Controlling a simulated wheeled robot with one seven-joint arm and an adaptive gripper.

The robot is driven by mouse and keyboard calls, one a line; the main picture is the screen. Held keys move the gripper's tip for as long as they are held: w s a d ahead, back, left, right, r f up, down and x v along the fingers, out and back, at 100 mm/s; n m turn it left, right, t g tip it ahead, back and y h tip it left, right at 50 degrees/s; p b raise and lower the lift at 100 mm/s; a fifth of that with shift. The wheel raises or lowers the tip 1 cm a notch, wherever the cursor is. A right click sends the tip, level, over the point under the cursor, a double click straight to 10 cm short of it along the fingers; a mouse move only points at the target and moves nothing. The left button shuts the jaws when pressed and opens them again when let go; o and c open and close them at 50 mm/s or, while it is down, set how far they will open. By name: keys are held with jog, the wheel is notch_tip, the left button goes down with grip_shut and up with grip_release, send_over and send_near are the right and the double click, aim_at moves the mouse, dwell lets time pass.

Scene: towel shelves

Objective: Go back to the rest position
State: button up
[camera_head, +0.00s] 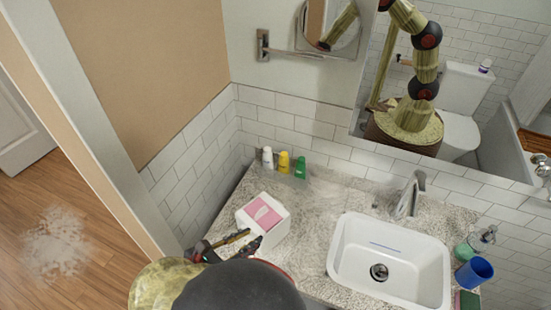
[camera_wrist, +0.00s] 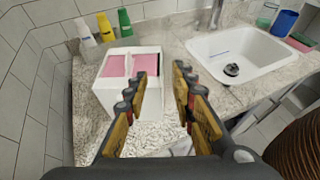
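My gripper (camera_head: 236,243) is over the front left of the stone counter, close to the near side of a white box with a pink top (camera_head: 264,214). In the wrist view my gripper (camera_wrist: 160,82) has its two fingers apart with nothing held between them. The white box also shows there (camera_wrist: 128,80), beyond and partly behind the left finger. I cannot tell whether a finger touches the box. My dark wrist hides part of the counter's front edge in the head view.
A white sink (camera_head: 347,262) with a faucet (camera_head: 409,194) is right of the box. Several small bottles (camera_head: 284,162) stand against the tiled wall. A soap dispenser (camera_head: 476,241) and blue cup (camera_head: 474,272) stand at the right. A wall mirror (camera_head: 329,22) is above.

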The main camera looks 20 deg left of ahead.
jog(key=s+d+f+m+g, duration=0.3)
jog(key=s+d+m+g, duration=0.35)
jog(key=d+m, duration=0.3)
jog(key=w+d+r+m+y, duration=0.1)
jog(key=d+r+m+y, duration=0.2)
jog(key=d+r+m, duration=0.7)
jog(key=w+d+r+m+y, duration=0.1)
jog(key=d+r+m+y, duration=0.2)
jog(key=d+r+m, duration=0.8)
jog(key=d, duration=0.8)
jog(key=shift+w+d+r, duration=0.2)
jog(key=shift+r, duration=0.05)
